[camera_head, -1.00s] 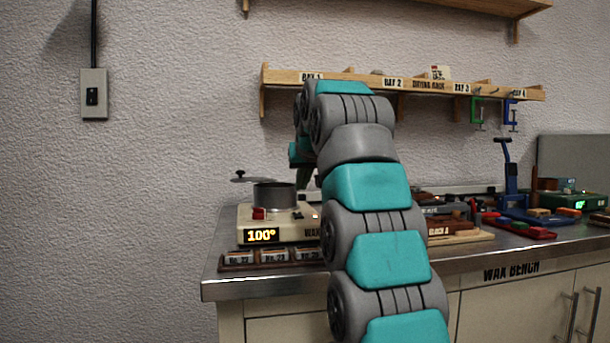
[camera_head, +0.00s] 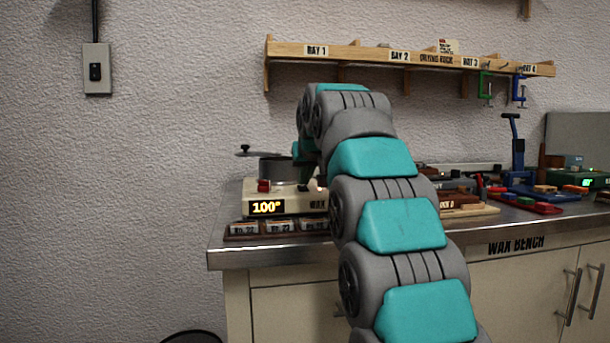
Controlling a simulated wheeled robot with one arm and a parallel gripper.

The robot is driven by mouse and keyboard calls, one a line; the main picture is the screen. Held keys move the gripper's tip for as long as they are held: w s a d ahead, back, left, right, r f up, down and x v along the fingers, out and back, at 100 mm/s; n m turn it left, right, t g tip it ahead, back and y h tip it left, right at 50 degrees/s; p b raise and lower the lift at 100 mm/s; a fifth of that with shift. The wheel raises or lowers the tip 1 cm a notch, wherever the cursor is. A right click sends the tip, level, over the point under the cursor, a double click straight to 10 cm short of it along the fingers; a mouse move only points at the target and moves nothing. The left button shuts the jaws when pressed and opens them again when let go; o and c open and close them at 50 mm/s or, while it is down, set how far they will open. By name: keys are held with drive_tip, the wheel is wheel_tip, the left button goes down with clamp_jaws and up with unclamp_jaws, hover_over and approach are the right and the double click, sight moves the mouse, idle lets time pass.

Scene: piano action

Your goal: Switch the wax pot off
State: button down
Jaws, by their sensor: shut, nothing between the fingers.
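The wax pot is a cream unit (camera_head: 235,197) at the left end of the bench, with a lit display (camera_head: 266,207) reading 100° and a grey metal pot (camera_head: 278,168) on top. A red switch-like part (camera_head: 264,186) sits on its front left. A dark lid (camera_head: 258,152) shows just above the pot. My gripper (camera_head: 308,180) is shut and empty, low at the pot's right side, just above the unit's top. My arm covers the unit's right part, and I cannot tell whether the fingers touch it.
Small labelled blocks (camera_head: 278,226) stand in a row in front of the unit. A wall box with a black switch (camera_head: 95,71) hangs at left. A wooden rack (camera_head: 361,52) is above the bench. Tools and trays (camera_head: 530,206) crowd the right. Bare wall is left of the bench.

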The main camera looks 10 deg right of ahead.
drive_tip(key=shift+r+p, duration=0.15)
drive_tip(key=shift+p, duration=0.75)
drive_tip(key=shift+f+g, duration=0.3)
drive_tip(key=shift+w+r, duration=0.1)
drive_tip(key=shift+w, duration=0.1)
drive_tip(key=shift+w+r+p, duration=0.2)
drive_tip(key=shift+w+p, duration=0.15)
drive_tip(key=shift+p, duration=0.15)
drive_tip(key=shift+w, duration=0.3)
